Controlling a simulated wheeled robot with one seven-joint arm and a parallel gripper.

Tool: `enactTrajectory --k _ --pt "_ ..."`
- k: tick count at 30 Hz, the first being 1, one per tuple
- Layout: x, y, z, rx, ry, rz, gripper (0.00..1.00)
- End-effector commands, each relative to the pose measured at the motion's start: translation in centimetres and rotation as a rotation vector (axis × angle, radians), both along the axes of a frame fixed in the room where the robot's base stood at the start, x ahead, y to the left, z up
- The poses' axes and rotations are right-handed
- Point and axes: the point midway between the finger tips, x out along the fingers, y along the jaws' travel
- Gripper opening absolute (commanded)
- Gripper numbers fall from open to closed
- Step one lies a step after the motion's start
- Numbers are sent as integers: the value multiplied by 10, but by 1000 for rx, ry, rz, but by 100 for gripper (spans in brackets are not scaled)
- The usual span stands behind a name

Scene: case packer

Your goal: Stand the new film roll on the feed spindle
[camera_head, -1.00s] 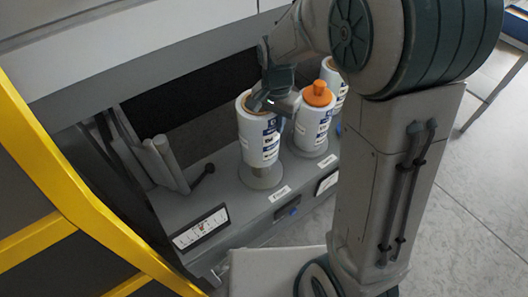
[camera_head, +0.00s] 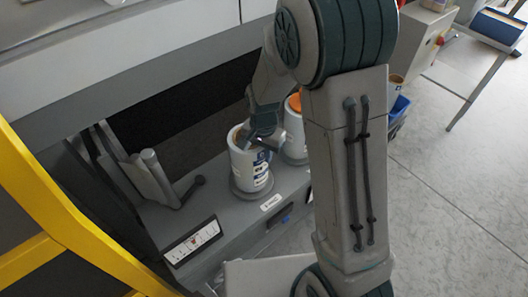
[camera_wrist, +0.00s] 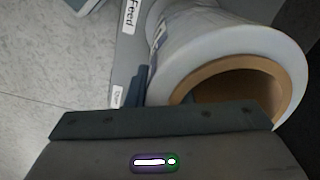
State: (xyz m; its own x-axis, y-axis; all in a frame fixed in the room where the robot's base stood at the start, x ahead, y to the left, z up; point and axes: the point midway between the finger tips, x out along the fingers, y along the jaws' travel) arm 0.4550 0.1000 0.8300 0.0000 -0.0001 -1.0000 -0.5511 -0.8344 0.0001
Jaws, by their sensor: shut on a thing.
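The new film roll (camera_head: 249,172) is white with blue and dark print and a brown core. It stands about upright over the round grey base of the feed spindle (camera_head: 238,194), its lower end at or very near that base. The spindle's post is hidden inside the roll. My gripper (camera_head: 256,139) is shut on the roll's upper rim from above. In the wrist view the roll (camera_wrist: 215,50) shows its open core (camera_wrist: 262,70) just beyond the gripper, and a "Feed" label (camera_wrist: 130,14) lies beside it.
A second roll with an orange cap (camera_head: 294,104) stands close by on the right, partly behind my arm. A yellow frame (camera_head: 60,215) crosses the lower left.

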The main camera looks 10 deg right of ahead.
Motion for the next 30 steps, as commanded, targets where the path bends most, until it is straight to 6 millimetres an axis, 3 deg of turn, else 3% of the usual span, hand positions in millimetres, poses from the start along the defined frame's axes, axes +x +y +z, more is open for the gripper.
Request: enactTrajectory --k 5,6,7,8,20,30 --pt "1 1 -3 1 -3 0 0" --pt "0 0 -3 0 0 0 31" --pt "0 0 -3 0 0 0 39" --pt "0 0 -3 0 0 0 42" --pt "1 0 7 1 -2 0 42" --pt "1 1 77 2 -6 1 42"
